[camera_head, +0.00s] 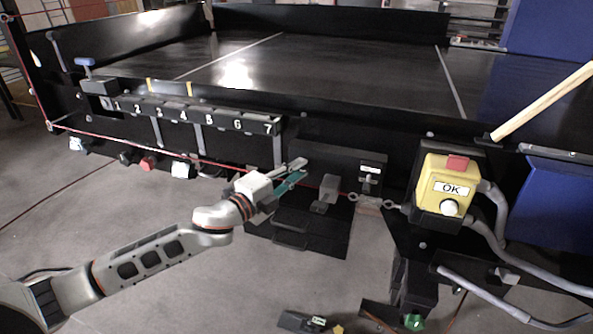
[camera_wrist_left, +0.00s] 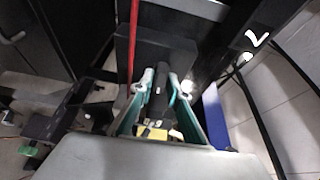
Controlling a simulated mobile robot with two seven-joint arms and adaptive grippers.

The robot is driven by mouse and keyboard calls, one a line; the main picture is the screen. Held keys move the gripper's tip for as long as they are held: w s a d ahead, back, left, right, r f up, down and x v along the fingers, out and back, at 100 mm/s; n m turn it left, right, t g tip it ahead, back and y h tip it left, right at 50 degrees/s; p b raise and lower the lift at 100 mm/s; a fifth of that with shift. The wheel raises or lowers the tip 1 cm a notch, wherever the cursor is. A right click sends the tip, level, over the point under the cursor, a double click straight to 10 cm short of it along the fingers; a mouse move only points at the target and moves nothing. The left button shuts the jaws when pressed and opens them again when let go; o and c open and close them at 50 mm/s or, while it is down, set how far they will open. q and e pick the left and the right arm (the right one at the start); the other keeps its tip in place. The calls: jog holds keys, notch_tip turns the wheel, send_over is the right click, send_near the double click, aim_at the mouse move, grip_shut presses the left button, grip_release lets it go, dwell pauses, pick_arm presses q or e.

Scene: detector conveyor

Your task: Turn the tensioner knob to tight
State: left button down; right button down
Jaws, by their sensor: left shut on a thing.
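My left gripper (camera_head: 298,171) reaches in from the left to the front of the dark housing (camera_head: 340,160) below the conveyor edge. Its teal-lined fingers (camera_wrist_left: 166,80) are closed around a narrow dark part (camera_wrist_left: 158,98), which I take to be the tensioner knob. In the head view the fingers hide that part, and I cannot read its turn position. A small labelled indicator (camera_head: 370,173) sits on the housing to the right of the gripper. My right gripper is in neither view.
A red cord (camera_head: 220,163) runs along the conveyor front, close to the gripper, and shows in the wrist view (camera_wrist_left: 133,50). A grey block (camera_head: 325,193) and an eyelet (camera_head: 391,205) lie to the right. A yellow OK box (camera_head: 446,177) stands beyond. A numbered rail (camera_head: 195,115) is at left.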

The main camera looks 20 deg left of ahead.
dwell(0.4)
pick_arm(q)
jog(key=c, duration=2.1)
grip_release()
jog(key=v, duration=1.2)
jog(key=shift+r, duration=0.15)
